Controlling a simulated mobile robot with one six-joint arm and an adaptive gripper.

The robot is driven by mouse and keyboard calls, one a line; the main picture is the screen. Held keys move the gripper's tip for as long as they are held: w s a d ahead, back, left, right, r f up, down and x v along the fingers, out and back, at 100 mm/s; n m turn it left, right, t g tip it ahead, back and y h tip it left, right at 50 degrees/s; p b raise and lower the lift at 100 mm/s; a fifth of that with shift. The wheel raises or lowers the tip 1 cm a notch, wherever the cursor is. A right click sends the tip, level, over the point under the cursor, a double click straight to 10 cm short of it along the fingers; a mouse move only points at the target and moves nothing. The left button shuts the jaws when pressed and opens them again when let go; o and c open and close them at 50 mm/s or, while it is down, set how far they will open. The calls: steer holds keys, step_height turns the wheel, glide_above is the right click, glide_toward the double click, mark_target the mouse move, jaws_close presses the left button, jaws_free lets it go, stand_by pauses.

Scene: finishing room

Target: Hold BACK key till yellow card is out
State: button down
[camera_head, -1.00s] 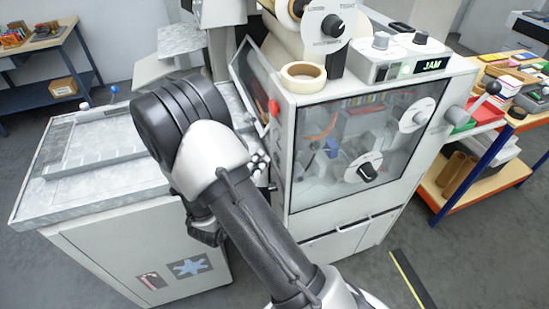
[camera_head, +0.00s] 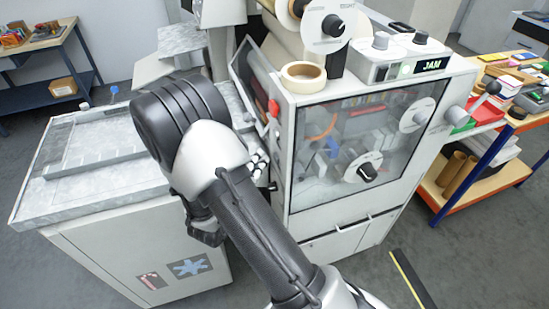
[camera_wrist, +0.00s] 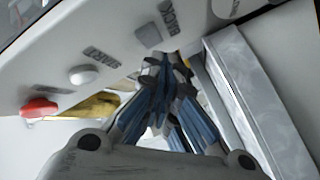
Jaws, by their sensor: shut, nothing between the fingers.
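The BACK key (camera_wrist: 148,37) is a small grey square on the white machine panel, with its lettering beside it in the wrist view. My gripper (camera_wrist: 165,66) has blue-sided fingers that are shut and empty. Its tips are just below the key in the picture; whether they touch it I cannot tell. In the head view the white machine (camera_head: 375,140) shows JAM on its display (camera_head: 432,66).
A round white button (camera_wrist: 83,75) and a red button (camera_wrist: 39,107) lie left of the key. A tape roll (camera_head: 303,74) is on top of the machine. A grey feed table (camera_head: 100,150) stands at left, a loaded workbench (camera_head: 510,130) at right.

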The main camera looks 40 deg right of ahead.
stand_by(0.3)
steer(key=shift+s+d, duration=0.15)
steer(key=shift+d, duration=0.25)
steer(key=shift+s+d, duration=0.15)
steer(key=shift+d, duration=0.25)
stand_by(0.6)
steer(key=shift+a, duration=0.1)
stand_by(3.8)
steer(key=shift+w+a, duration=0.25)
steer(key=shift+a, duration=0.45)
steer(key=shift+w+a+p, duration=0.15)
steer(key=shift+w+a, duration=0.1)
steer(key=shift+a, duration=0.55)
steer(key=shift+w+a+p, duration=0.1)
steer(key=shift+w+a, duration=0.1)
steer(key=shift+a, duration=0.6)
steer(key=shift+w+a+p, duration=0.15)
steer(key=shift+w+a, duration=0.1)
steer(key=shift+a, duration=0.55)
